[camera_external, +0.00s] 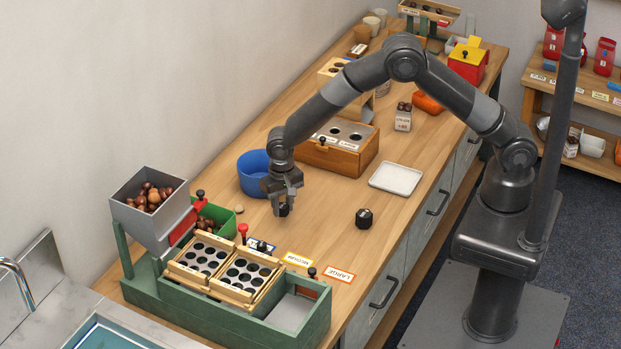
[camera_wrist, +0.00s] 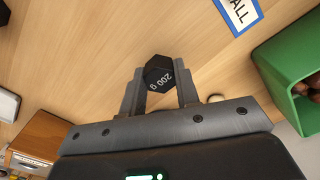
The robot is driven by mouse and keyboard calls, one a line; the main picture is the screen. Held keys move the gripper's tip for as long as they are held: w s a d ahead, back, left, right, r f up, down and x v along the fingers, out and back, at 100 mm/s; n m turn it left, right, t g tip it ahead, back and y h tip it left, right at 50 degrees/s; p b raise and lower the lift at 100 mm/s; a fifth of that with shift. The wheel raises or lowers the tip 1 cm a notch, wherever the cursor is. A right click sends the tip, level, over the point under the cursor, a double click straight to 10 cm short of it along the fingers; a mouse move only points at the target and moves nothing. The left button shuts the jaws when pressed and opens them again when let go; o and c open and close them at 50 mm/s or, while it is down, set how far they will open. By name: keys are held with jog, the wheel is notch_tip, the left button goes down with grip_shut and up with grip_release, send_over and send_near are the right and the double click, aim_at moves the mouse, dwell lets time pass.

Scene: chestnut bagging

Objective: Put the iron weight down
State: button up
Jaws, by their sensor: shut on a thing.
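My gripper (camera_external: 284,207) is shut on a small black iron weight (camera_wrist: 158,76) marked 200 g. The weight sits between the two fingertips (camera_wrist: 158,80) in the wrist view. In the external view this weight (camera_external: 285,210) shows as a dark piece between the fingers, over the wooden counter right of the blue bowl. I cannot tell whether it touches the counter. A second black weight (camera_external: 364,218) stands on the counter to the right of my gripper.
A blue bowl (camera_external: 254,173) stands just left of my gripper. A white tray (camera_external: 396,179) and a wooden box with a metal top (camera_external: 337,150) lie behind. The green sorter (camera_external: 220,290) with size labels is in front. Bare counter surrounds the second weight.

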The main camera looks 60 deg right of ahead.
aim_at(283, 215)
jog(key=shift+f, duration=1.85)
jog(key=shift+f, duration=0.1)
jog(key=o, duration=1.1)
notch_tip(283, 215, up, 12)
jog(key=shift+d+r, duration=0.1)
jog(key=shift+r, duration=0.05)
